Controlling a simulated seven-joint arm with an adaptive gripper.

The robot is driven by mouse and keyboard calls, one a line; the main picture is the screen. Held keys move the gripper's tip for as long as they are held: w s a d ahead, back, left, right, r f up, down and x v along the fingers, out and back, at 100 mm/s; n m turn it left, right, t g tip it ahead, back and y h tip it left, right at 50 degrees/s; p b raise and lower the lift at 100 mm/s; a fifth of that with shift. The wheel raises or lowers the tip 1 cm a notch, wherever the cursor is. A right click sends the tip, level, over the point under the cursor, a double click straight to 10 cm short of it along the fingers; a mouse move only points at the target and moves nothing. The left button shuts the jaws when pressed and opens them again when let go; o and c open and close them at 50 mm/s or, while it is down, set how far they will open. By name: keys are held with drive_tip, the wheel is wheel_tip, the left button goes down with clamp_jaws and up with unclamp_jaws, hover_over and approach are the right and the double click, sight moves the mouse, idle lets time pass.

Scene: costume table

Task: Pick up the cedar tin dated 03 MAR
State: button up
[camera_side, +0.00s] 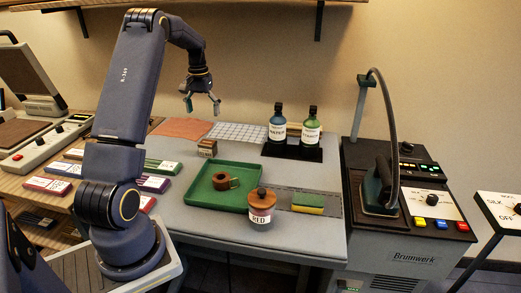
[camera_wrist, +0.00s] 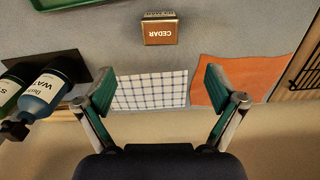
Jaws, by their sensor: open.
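A small brown tin (camera_side: 207,147) stands on the grey table, behind the green tray. In the wrist view the tin (camera_wrist: 160,29) shows a label reading CEDAR, upside down, near the top middle.
A green tray (camera_side: 190,198) holds a brown ring-shaped item (camera_side: 222,181). A jar labelled RED (camera_side: 262,206) stands at its right. Two bottles (camera_side: 278,125) stand on a black base. An orange cloth (camera_side: 182,128) lies at the back. A machine (camera_side: 400,215) with an iron is at right.

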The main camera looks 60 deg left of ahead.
sight(207, 142)
wheel_tip(207, 142, down, 14)
drive_tip(key=shift+f, duration=0.25)
idle(0.3)
drive_tip(key=c, duration=1.3)
drive_tip(key=shift+r, duration=0.15)
